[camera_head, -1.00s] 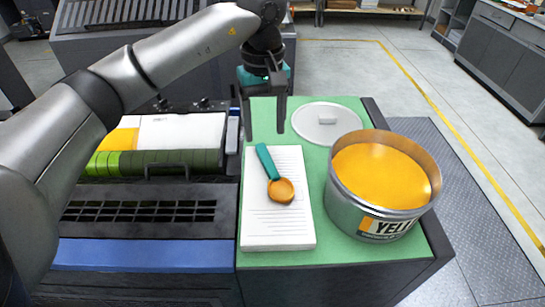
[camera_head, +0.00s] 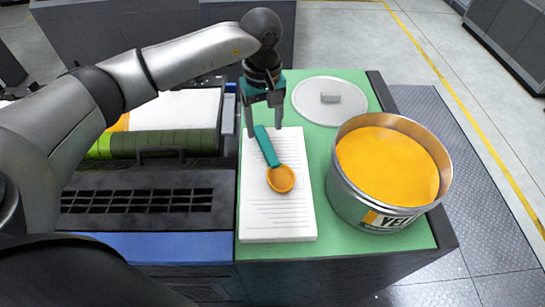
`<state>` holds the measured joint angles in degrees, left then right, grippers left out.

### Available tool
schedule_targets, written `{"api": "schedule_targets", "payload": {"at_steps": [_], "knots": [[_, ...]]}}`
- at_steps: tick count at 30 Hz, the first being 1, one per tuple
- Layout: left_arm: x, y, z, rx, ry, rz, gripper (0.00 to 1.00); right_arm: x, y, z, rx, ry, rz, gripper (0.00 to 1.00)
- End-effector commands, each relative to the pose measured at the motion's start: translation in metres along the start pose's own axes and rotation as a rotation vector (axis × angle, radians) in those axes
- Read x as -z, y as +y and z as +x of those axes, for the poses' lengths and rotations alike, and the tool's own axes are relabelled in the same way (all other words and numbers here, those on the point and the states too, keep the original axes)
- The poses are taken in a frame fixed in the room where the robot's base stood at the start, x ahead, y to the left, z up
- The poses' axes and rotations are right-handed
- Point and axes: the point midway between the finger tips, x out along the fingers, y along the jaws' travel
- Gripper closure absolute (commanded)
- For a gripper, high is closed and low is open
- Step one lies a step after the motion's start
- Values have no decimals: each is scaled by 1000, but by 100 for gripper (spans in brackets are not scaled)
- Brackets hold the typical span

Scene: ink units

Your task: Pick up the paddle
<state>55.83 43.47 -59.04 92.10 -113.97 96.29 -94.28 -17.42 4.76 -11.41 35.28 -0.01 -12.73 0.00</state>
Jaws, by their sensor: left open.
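The paddle (camera_head: 269,152) lies on a white lined paper pad (camera_head: 265,217). It has a teal handle pointing away from me and an orange round end (camera_head: 281,179) nearer to me. My left gripper (camera_head: 264,131) is open above the far end of the handle, its two fingers on either side of it in the picture. I cannot tell whether the fingers touch the handle or the pad. My right gripper is not in view.
An open metal can of yellow ink (camera_head: 387,167) stands right of the pad on the green mat (camera_head: 318,157). A round grey lid (camera_head: 329,99) lies behind it. A dark machine with a green roller (camera_head: 160,145) is on the left.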

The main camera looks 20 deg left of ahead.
Motion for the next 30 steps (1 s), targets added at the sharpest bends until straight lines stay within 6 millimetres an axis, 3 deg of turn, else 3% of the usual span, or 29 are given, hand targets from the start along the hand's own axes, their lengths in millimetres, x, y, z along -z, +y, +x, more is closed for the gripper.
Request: {"api": "schedule_targets", "payload": {"at_steps": [12, 21, 30], "knots": [[-2, 1, 48, 0, -3, 0, 33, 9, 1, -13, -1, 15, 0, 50], [-1, 1, 54, 0, 1, 1, 33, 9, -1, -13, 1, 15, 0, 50], [-1, 1, 53, 0, 0, 1, 67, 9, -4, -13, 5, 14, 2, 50]]}}
